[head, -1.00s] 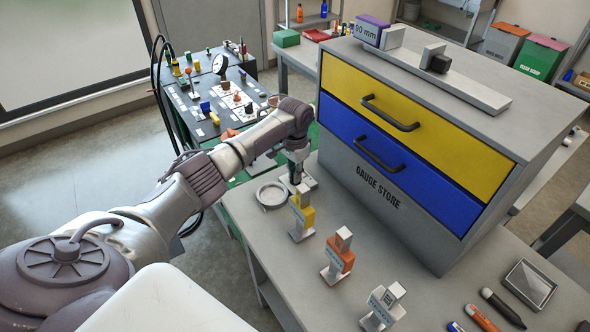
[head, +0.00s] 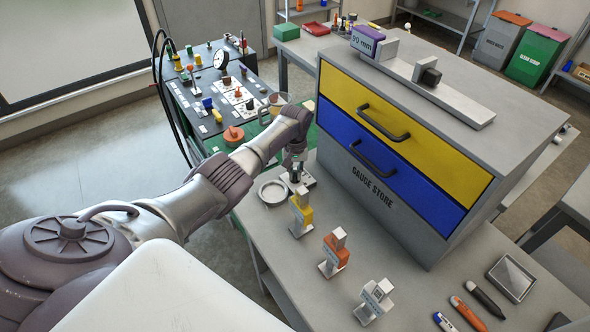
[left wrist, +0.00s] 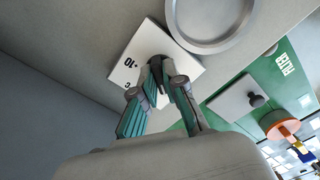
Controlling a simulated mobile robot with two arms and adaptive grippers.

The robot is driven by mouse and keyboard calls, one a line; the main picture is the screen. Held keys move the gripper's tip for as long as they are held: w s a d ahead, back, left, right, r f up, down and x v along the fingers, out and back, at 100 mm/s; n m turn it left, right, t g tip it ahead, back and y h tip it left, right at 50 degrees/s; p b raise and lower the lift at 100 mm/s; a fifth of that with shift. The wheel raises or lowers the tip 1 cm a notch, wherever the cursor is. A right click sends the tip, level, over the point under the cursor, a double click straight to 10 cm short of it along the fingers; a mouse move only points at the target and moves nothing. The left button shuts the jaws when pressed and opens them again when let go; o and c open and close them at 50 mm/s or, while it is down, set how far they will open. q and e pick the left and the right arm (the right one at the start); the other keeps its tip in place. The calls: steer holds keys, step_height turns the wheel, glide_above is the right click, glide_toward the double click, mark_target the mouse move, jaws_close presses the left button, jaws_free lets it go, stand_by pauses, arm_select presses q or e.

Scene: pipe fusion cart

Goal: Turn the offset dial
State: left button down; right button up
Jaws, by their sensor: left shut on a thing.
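My left gripper (head: 297,174) points down at a small pale plate (head: 309,181) on the grey bench, beside the gauge store. In the left wrist view, my left gripper (left wrist: 162,72) is closed at the middle of this white plate (left wrist: 130,68), which carries printed marks including "10". It is shut on the offset dial there; the fingers hide the dial itself, so its setting cannot be read. My right gripper is not in view.
A round metal dish (head: 272,193) lies close to the plate. The gauge store cabinet (head: 375,185) rises close on the right. A panel cart (head: 205,100) stands behind.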

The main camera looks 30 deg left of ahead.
mark_target(295, 173)
arm_select(q)
steer(key=shift+w+r+n, duration=0.1)
steer(key=shift+n, duration=0.4)
steer(key=c, duration=1.2)
jaws_free()
steer(key=shift+c, duration=0.2)
steer(key=shift+r, duration=0.1)
step_height(295, 173, up, 12)
steer(key=shift+f, duration=0.2)
